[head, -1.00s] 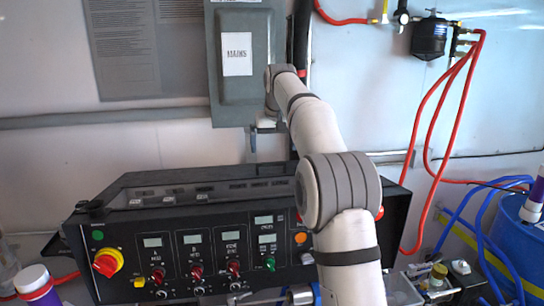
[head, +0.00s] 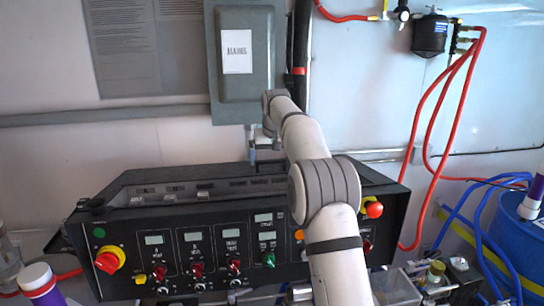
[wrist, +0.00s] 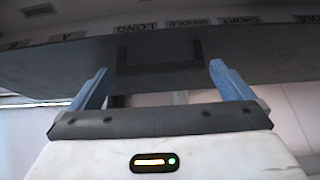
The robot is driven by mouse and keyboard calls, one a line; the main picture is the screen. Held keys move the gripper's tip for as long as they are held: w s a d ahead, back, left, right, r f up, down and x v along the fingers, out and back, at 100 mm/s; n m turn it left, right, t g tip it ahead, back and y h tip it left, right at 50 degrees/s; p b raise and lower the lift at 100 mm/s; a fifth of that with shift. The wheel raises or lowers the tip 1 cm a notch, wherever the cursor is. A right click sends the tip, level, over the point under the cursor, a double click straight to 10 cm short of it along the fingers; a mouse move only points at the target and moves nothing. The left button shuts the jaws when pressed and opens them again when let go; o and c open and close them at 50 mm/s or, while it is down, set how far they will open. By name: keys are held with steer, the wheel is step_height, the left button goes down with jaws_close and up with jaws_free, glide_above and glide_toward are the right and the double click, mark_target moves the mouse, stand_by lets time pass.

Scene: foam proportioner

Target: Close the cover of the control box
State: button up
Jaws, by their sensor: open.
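The control box (head: 220,215) is a black console with a sloped front of displays, knobs and switches, below the grey wall cabinet. A dark lid-like panel (head: 160,174) lies along its upper back edge; how far the cover is open is unclear. In the wrist view a dark panel (wrist: 80,62) spans the top, with a dark rectangular handle-like frame (wrist: 160,68) on it. My gripper (wrist: 160,82) is open, its two blue fingers on either side of that frame, with no clear contact. In the head view my gripper (head: 252,147) is at the box's back edge, partly hidden by my arm.
The grey cabinet (head: 247,85) marked MAINS hangs above the box. A conduit (head: 100,118) runs along the wall. Red hoses (head: 428,130) hang at right, with a blue drum (head: 518,232) below. Small bottles (head: 437,272) stand at lower right.

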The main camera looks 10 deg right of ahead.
steer(key=shift+c, duration=0.2)
steer(key=c, duration=1.1)
steer(key=shift+o, duration=0.2)
steer(key=shift+s+f+b, duration=0.1)
steer(key=shift+s+b, duration=0.35)
steer(key=shift+b, duration=0.1)
steer(key=s+r+b, duration=0.3)
steer(key=s+b, duration=0.5)
steer(key=s, duration=0.7)
steer(key=o, duration=0.9)
steer(key=shift+o, duration=1)
steer(key=shift+s+r, duration=0.1)
steer(key=shift+s, duration=0.05)
